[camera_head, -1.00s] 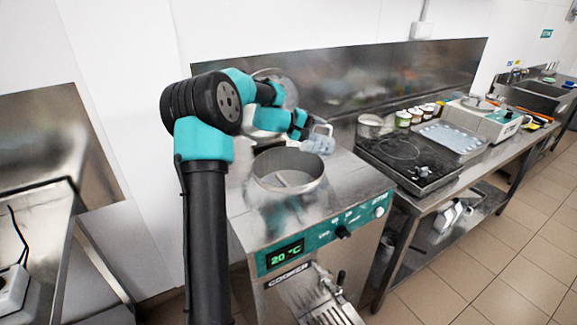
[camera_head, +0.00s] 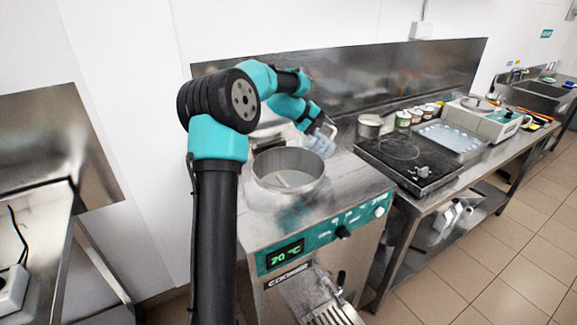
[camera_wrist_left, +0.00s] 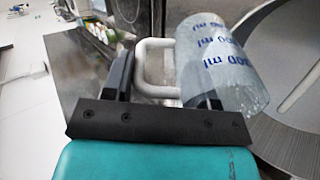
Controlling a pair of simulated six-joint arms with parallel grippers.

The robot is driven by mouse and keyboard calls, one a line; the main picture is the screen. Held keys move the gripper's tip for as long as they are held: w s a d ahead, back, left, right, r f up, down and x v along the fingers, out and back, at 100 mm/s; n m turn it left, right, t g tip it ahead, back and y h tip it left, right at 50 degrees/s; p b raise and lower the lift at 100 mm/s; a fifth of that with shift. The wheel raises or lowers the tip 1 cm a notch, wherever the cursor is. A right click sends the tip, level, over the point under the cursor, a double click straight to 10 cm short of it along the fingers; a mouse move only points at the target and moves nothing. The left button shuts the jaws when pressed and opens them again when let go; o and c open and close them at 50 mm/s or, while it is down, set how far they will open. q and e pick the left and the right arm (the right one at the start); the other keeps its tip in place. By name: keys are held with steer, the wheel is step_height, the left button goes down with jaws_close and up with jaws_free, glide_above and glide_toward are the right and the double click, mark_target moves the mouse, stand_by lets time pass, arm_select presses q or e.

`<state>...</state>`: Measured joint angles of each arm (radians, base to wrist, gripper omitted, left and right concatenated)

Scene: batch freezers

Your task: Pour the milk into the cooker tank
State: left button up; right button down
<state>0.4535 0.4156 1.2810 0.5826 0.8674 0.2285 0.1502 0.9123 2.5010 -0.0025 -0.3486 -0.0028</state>
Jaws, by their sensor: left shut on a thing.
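The cooker tank (camera_head: 262,172) is a round open steel well in the top of the cooker (camera_head: 330,225), whose display reads 20 °C. My left gripper (camera_head: 316,122) is behind the tank's rim at the back right, shut on the handle of a clear measuring jug (camera_head: 324,143). In the left wrist view the jug (camera_wrist_left: 214,65) has blue "ml" marks and lies tilted beside the tank (camera_wrist_left: 285,138), its pale handle (camera_wrist_left: 155,66) between the fingers. I cannot tell how much milk is in the jug. My right gripper is not in view.
A steel pot (camera_head: 369,127), several small tubs (camera_head: 403,119), a black hotplate (camera_head: 405,158) and a tray (camera_head: 453,138) stand on the bench to the right. A steel backsplash (camera_head: 370,75) rises behind the cooker.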

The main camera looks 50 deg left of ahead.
arm_select(q)
steer(key=shift+w+d+f+g+y, duration=0.15)
steer(key=shift+w+f+g+y, duration=0.2)
steer(key=shift+g, duration=0.15)
steer(key=shift+w+d+r+g+y, duration=0.1)
steer(key=shift+w+d+g+y, duration=0.25)
steer(key=shift+g, duration=0.35)
steer(key=shift+w+d+g+y, duration=0.2)
steer(key=shift+w+g, duration=0.15)
steer(key=shift+w, duration=0.15)
steer(key=shift+w+d+g+y, duration=0.1)
steer(key=shift+w+d+g, duration=0.05)
steer(key=shift+w+g, duration=0.3)
steer(key=shift+w+d+f+g+y, duration=0.3)
steer(key=shift+w+f+g+y, duration=0.15)
steer(key=shift+w+f+g, duration=0.3)
steer(key=shift+w+d+f+g+y, duration=0.3)
steer(key=shift+w+f+g+y, duration=0.25)
steer(key=shift+g, duration=0.35)
steer(key=shift+w+d+f+g+y, duration=0.3)
steer(key=shift+w+f+g+y, duration=0.15)
steer(key=shift+w+g, duration=0.35)
